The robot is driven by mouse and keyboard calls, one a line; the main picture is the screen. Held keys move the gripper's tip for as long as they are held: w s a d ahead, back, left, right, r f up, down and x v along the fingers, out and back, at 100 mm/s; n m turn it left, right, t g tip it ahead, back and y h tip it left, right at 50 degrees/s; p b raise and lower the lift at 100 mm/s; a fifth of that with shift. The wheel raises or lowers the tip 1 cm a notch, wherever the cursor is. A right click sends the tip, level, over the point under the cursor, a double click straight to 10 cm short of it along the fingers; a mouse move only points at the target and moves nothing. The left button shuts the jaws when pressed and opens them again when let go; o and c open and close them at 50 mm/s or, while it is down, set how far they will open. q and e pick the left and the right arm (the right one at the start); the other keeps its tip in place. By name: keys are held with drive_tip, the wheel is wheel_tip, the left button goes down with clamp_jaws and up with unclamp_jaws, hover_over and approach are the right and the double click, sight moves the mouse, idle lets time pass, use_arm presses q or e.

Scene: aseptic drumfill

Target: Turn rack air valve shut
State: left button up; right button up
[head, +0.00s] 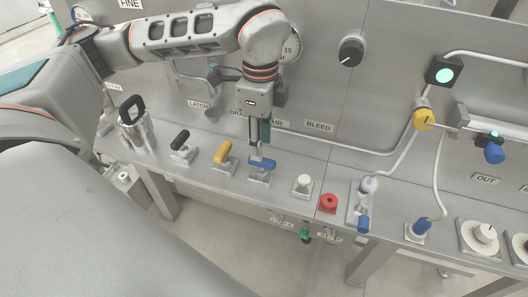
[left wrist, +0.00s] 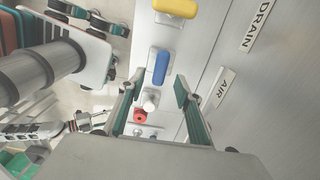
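The air valve appears to be the blue lever handle (head: 262,163) on a small metal base on the bench, near the AIR label (head: 277,122). Its bar lies along the row of valves. My left gripper (head: 260,150) points down from above, at or just over the blue handle. In the left wrist view the blue handle (left wrist: 160,67) lies between and just beyond the two spread fingertips (left wrist: 158,84), with gaps on both sides. I cannot tell whether a finger touches it. A jointed grey arm part shows at lower left there, perhaps my right arm; its fingers are unclear.
A yellow handle (head: 223,153) and black handle (head: 181,141) stand to the left. A white knob (head: 303,181) and red button (head: 328,203) stand to the right. The steel panel with a gauge (head: 291,45) and black dial (head: 351,51) rises behind.

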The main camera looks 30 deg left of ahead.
sight(262, 164)
use_arm(q)
drive_tip(key=shift+f, duration=2.55)
clamp_jaws()
